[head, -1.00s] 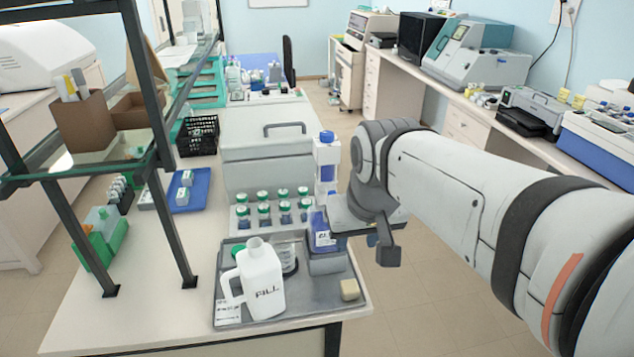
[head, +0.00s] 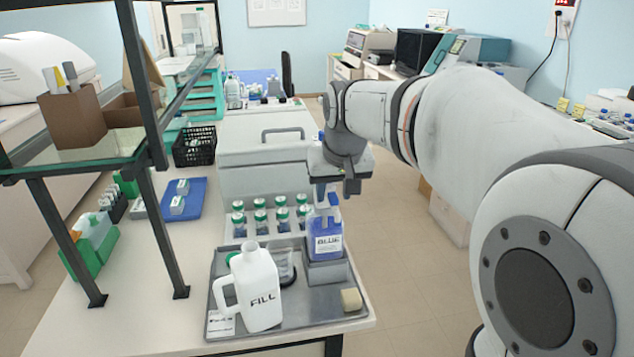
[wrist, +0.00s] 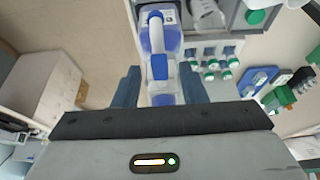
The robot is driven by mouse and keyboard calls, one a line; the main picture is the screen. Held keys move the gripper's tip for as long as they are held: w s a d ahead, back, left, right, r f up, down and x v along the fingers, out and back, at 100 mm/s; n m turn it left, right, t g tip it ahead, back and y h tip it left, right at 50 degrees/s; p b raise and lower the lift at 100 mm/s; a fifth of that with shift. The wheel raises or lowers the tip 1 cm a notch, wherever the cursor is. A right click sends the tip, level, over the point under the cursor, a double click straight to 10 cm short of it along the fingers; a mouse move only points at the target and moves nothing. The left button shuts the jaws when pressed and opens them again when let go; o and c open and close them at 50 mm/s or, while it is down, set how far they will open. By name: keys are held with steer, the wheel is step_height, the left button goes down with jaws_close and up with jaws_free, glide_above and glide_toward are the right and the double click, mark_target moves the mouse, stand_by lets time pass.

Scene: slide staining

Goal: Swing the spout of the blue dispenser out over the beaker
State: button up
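The blue dispenser (head: 327,240), a bottle labelled BLUE, stands upright in a grey holder on the tray. In the wrist view its blue pump head (wrist: 158,66) and spout (wrist: 156,34) point towards the top of the picture. The clear beaker (head: 284,262) stands left of the dispenser, partly hidden behind the white jug; the spout is not over it. My gripper (head: 328,192) is above the dispenser, pointing down. In the wrist view my gripper (wrist: 160,88) has its fingers apart, one on each side of the pump head, with gaps showing.
The white FILL jug (head: 262,290) stands on the grey tray (head: 310,312) in front of the beaker. A tan block (head: 351,299) lies at the tray's right. Several green-capped bottles (head: 260,216) stand behind. Shelf posts (head: 165,230) rise at the left.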

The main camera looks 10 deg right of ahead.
steer(key=shift+w+f, duration=0.15)
steer(key=shift+f, duration=0.3)
steer(key=shift+c, duration=0.2)
jaws_close()
